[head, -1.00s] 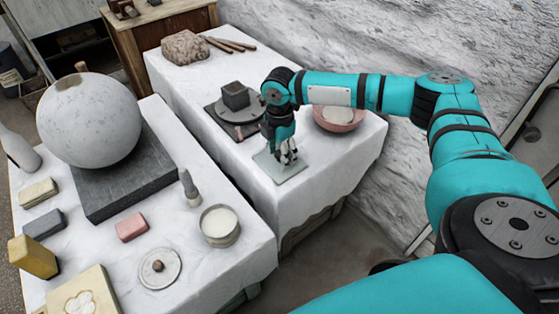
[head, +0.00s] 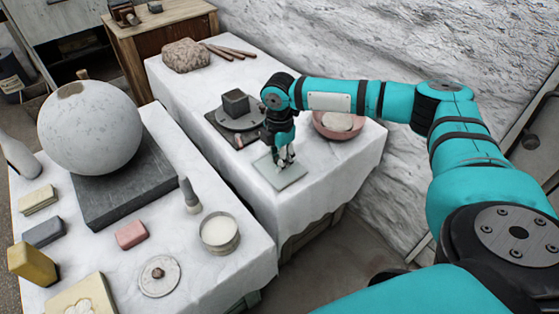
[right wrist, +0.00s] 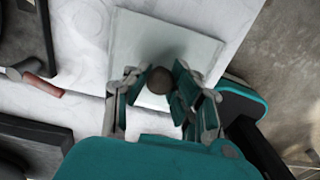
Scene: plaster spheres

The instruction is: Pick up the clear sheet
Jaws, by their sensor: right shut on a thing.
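The clear sheet (head: 292,176) is a square, greenish see-through plate near the front corner of the far white-covered table. It also shows in the right wrist view (right wrist: 150,35), with a dark round knob (right wrist: 160,79) on it. My right gripper (head: 284,157) points down over the sheet. In the right wrist view its fingers (right wrist: 155,86) are on both sides of the knob and shut on it. The sheet seems to rest on the cloth; I cannot tell any gap beneath it. My left gripper is not in view.
A pink bowl (head: 326,130) stands right of the gripper, and a dark block on a turntable (head: 238,123) stands left of it. The near table holds a big plaster sphere (head: 88,132), a brush (head: 188,195) and a tin (head: 220,246). A gap separates the tables.

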